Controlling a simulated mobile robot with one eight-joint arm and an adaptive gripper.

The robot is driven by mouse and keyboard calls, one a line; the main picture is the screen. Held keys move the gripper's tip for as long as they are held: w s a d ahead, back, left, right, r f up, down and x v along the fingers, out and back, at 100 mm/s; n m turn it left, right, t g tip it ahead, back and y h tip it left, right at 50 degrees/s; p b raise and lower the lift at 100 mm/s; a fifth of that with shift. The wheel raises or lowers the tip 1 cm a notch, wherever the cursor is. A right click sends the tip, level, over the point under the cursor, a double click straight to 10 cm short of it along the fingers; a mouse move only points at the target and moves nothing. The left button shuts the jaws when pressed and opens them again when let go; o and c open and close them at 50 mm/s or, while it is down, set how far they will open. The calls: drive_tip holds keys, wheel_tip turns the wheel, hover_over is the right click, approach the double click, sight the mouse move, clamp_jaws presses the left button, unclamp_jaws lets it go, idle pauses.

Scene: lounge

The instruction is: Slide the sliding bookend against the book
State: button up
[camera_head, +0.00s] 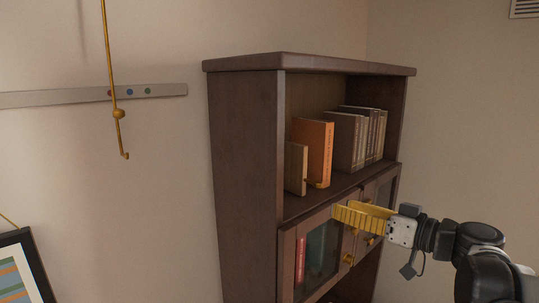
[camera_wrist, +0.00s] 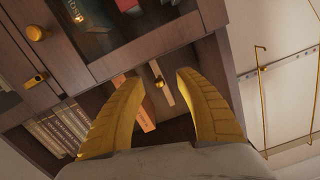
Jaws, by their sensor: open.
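The orange book (camera_head: 327,153) stands upright on the open upper shelf. It also shows in the wrist view (camera_wrist: 147,118), partly behind a finger. A light wooden upright panel (camera_head: 296,168), apparently the sliding bookend, stands left of it, with a small brass knob (camera_head: 318,184) low at the front. In the wrist view the panel (camera_wrist: 166,92) lies right of the book with a narrow dark gap between. My gripper (camera_head: 338,211) has yellow ribbed fingers, open and empty, in front of the cabinet below the shelf. In the wrist view the fingers (camera_wrist: 159,77) frame the knob.
Several brown books (camera_head: 345,140) stand right of the orange book. Below the shelf are glass-fronted doors (camera_head: 322,245) with brass knobs, close to my gripper. A wall rail (camera_head: 60,97) and a hanging brass rod (camera_head: 110,60) are at the left.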

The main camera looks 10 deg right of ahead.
sight(316, 183)
drive_tip(key=shift+t, duration=0.4)
drive_tip(key=w+a+r+p, duration=0.1)
drive_tip(key=w, duration=0.2)
drive_tip(key=w+a+r+p, duration=0.1)
drive_tip(key=w+a, duration=0.1)
drive_tip(key=w, duration=0.1)
drive_tip(key=w+a+p, duration=0.1)
drive_tip(key=w, duration=0.2)
drive_tip(key=shift+w+a+r, duration=0.1)
drive_tip(key=shift+a+r, duration=0.2)
drive_tip(key=shift+r, duration=0.1)
clamp_jaws()
